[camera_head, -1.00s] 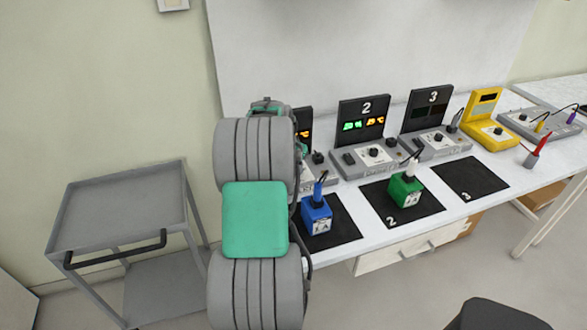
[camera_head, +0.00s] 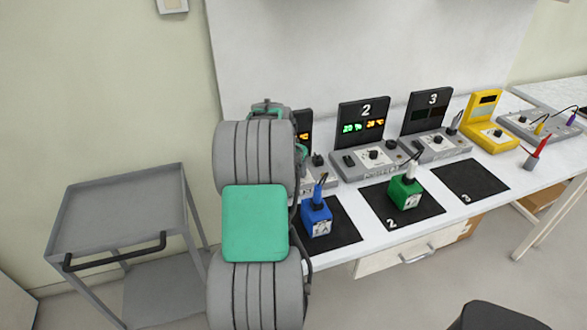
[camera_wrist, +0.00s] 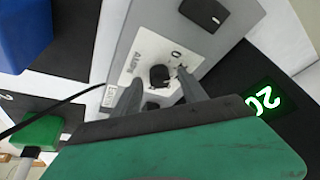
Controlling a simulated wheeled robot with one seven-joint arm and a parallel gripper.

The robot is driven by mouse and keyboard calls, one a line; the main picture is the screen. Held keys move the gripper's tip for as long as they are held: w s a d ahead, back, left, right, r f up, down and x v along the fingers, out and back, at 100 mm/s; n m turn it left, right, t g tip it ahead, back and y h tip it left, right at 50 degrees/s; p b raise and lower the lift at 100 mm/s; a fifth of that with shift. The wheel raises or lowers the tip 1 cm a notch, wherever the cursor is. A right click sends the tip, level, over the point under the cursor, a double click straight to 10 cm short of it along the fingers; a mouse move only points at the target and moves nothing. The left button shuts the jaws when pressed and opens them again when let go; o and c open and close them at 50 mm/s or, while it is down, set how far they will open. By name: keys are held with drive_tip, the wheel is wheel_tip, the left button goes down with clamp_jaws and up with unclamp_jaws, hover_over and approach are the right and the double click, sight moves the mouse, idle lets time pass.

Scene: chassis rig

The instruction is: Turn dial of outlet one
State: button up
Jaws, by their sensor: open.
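The outlet one unit (camera_head: 320,175) stands at the left end of the bench, mostly hidden behind my arm in the head view. Its display (camera_head: 304,122) shows only as a sliver. In the wrist view, a grey unit (camera_wrist: 203,48) carries a white label plate with a small black round dial (camera_wrist: 160,75). My gripper (camera_wrist: 158,84) is open, with one finger on each side of this dial. I cannot tell whether the fingers touch it. A green lit display (camera_wrist: 263,101) is to the right. My gripper is hidden in the head view.
A blue block (camera_head: 316,219) and a green block (camera_head: 405,192) stand on black mats in front of the units. Unit 2 (camera_head: 366,158) and unit 3 (camera_head: 436,145) are to the right. A black cable (camera_wrist: 60,113) crosses the wrist view. A grey cart (camera_head: 120,200) stands left.

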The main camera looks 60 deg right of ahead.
drive_tip(key=v, duration=0.7)
drive_tip(key=shift+r+b, duration=0.3)
drive_tip(key=shift+b, duration=0.15)
drive_tip(key=shift+a, duration=0.15)
